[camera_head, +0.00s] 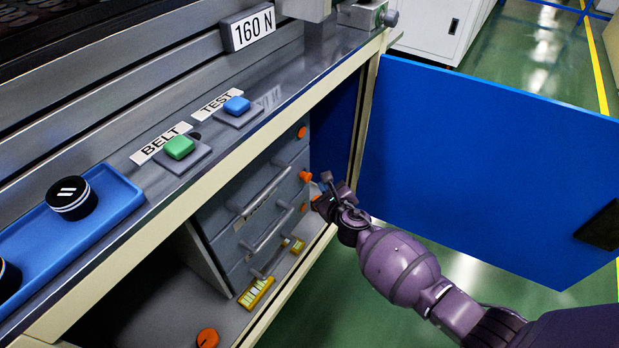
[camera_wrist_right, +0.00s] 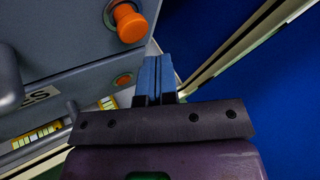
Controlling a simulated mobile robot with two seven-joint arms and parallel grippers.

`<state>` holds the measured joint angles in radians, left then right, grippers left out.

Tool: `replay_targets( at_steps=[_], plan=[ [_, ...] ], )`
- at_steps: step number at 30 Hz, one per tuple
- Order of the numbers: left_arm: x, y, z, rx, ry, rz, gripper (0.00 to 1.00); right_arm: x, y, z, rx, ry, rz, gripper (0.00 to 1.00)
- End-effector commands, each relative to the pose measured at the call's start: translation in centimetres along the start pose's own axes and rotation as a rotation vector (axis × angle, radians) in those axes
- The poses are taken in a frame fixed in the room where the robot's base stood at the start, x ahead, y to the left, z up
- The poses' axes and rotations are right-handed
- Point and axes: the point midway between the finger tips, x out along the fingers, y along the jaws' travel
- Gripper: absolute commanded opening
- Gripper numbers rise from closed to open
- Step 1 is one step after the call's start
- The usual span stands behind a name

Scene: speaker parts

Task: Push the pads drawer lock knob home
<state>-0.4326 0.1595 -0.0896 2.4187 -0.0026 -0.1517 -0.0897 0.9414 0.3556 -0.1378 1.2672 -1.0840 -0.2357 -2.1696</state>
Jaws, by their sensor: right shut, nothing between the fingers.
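The grey drawer unit (camera_head: 235,222) stands inside the open cabinet under the bench. An orange lock knob (camera_head: 305,176) sticks out from the right side of its middle drawer front. It shows large at the top of the wrist view (camera_wrist_right: 130,22), standing out on its stem. I cannot read which drawer is the pads one. My right gripper (camera_head: 325,187) is just right of this knob. In the wrist view its blue fingers (camera_wrist_right: 155,75) are together and empty, below and right of the knob, apart from it in the picture. My left gripper is out of view.
Another orange knob (camera_head: 301,132) sits on the top drawer; a lower one (camera_wrist_right: 123,80) looks flush. Bar handles (camera_head: 262,190) stick out from the drawers. The open blue door (camera_head: 480,160) and the cabinet frame bound the right side. An orange round part (camera_head: 208,338) lies below.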

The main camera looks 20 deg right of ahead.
Motion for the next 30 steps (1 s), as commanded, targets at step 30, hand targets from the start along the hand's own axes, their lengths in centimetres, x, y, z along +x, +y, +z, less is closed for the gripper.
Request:
replay_targets(
  at_steps=[30],
  plan=[
    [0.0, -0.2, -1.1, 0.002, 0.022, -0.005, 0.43, -3.3, -1.8, -1.7, -0.001, 0.000, 0.000, 0.00]
  ],
)
